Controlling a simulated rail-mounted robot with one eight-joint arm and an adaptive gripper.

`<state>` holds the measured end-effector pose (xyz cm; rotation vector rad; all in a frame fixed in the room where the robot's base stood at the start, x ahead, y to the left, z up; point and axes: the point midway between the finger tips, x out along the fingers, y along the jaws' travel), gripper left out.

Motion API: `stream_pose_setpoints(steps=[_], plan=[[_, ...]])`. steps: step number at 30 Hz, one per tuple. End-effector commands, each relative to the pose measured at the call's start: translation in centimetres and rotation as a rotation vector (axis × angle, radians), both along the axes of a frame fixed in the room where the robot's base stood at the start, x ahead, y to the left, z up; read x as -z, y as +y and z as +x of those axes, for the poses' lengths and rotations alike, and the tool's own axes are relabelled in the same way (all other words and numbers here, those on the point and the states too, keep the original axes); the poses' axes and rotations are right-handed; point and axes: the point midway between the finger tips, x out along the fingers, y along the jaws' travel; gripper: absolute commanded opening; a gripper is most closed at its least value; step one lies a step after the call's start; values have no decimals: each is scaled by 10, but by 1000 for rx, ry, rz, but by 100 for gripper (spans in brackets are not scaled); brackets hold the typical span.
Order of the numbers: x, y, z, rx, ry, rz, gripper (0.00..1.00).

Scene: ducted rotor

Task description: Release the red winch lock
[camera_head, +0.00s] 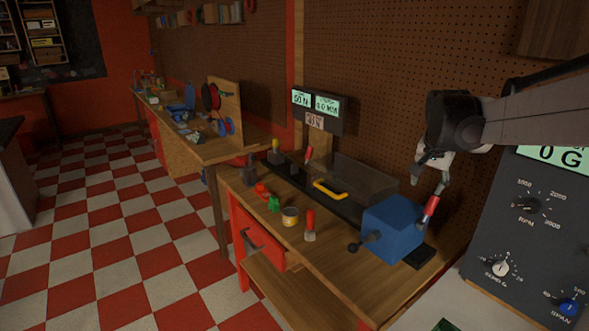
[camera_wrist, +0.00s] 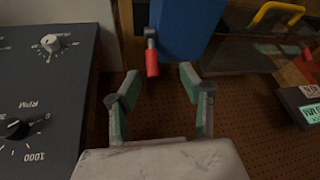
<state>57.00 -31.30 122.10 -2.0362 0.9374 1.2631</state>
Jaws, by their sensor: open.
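The blue winch box (camera_head: 393,228) stands at the right end of the bench; part of it shows at the top of the wrist view (camera_wrist: 187,25). A red lever grip (camera_head: 431,206), which looks like the winch lock, rises at its right side, tilted right. In the wrist view the red grip (camera_wrist: 152,62) hangs from a dark pivot beside the box. My gripper (camera_head: 432,178) is open and empty above the box. In the wrist view its fingertips (camera_wrist: 158,80) lie just short of the red grip, apart from it and roughly on either side of its line.
A dark instrument panel with knobs (camera_head: 530,205) stands close on the right. A clear guard with a yellow handle (camera_head: 330,188) lies behind the bench front.

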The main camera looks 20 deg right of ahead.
Motion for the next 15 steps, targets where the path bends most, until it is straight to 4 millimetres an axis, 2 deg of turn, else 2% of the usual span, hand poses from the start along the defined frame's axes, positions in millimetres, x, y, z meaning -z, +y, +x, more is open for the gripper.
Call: stream_pose_setpoints(steps=[1,3,6,11,15], plan=[[-6,-15,3,30,3,5,41],[-7,-29,6,61,7,11,41],[-7,-41,8,88,10,16,41],[0,-47,11,99,10,18,41],[16,-52,16,98,10,17,41]])
